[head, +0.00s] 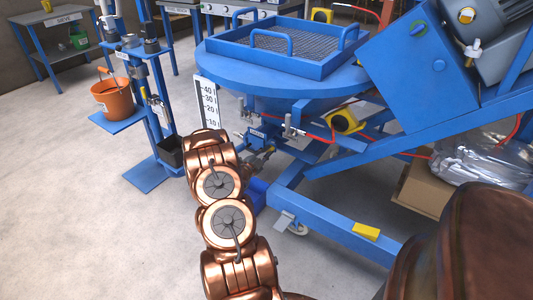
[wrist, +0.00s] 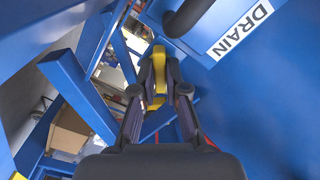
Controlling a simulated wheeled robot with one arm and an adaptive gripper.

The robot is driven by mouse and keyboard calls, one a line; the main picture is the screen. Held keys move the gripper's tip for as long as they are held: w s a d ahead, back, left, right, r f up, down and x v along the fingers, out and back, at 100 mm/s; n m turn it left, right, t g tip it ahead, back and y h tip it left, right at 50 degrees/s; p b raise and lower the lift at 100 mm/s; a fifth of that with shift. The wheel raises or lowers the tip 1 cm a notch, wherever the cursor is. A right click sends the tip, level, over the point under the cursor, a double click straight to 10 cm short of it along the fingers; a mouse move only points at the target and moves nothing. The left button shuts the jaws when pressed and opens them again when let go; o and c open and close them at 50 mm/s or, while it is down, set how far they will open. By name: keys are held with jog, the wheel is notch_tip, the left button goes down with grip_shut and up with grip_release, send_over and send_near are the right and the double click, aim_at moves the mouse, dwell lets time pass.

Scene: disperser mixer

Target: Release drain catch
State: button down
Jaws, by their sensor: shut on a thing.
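In the wrist view my gripper (wrist: 157,88) is shut on a yellow piece (wrist: 159,64), which I take to be the drain catch. Only parts of the yellow piece show between and beyond the dark fingers, so its full shape is hidden. A white DRAIN label (wrist: 240,30) is on the blue surface to the upper right of the fingers. In the head view my copper arm reaches to the underside of the blue vessel (head: 285,78), and my gripper and the catch cannot be made out clearly there.
Blue frame beams (head: 330,225) stand close to the right of my arm. An orange bucket (head: 113,98) sits on a blue stand at the left. A cardboard box (head: 423,187) and clear plastic lie at the right.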

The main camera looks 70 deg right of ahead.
jog(key=m+b, duration=0.5)
jog(key=m, duration=0.2)
jog(key=shift+f, duration=0.15)
dwell(0.3)
jog(key=shift+m, duration=0.4)
jog(key=c, duration=1.2)
grip_release()
jog(key=shift+a, duration=0.1)
